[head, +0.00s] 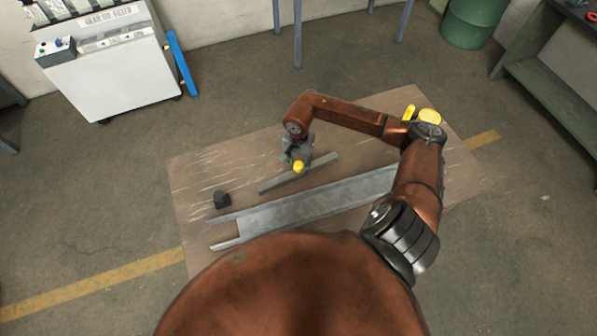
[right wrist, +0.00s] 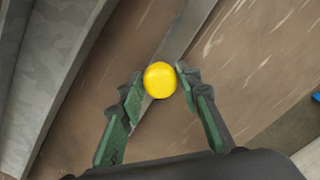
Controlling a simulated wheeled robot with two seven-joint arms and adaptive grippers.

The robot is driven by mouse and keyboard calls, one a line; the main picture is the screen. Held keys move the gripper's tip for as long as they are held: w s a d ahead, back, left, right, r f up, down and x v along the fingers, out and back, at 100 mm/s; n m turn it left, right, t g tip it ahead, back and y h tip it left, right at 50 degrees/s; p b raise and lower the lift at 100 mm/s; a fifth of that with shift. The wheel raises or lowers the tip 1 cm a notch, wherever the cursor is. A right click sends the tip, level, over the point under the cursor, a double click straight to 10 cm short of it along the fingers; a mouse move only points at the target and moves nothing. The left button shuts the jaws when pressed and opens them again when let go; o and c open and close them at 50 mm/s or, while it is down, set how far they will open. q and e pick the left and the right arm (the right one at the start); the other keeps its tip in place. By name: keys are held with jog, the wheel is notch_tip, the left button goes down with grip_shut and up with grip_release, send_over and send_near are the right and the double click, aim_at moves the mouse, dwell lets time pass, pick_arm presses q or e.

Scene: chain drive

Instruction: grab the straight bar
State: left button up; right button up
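The straight bar (head: 320,165) is a narrow grey strip lying slantwise on the brown board. In the right wrist view the bar (right wrist: 188,32) runs from the top edge down between my fingers. A round yellow knob (right wrist: 160,80) shows over the bar there, and also in the head view (head: 299,167). My right gripper (right wrist: 159,76) is over the bar with one green finger close on each side of the knob. Whether the fingers touch the knob or press on it cannot be told. The gripper hides part of the bar in the head view. My left gripper is not seen.
A wide grey channel (head: 290,208) lies on the board (head: 190,170), nearer than the bar. A small black block (head: 222,199) is at the left. Yellow round items (head: 430,115) are at the right, beside my arm. A white cabinet (head: 110,75) stands beyond the board.

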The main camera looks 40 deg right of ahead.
grip_shut()
jog(key=shift+w+r, duration=0.1)
jog(key=shift+r, duration=0.05)
dwell(0.6)
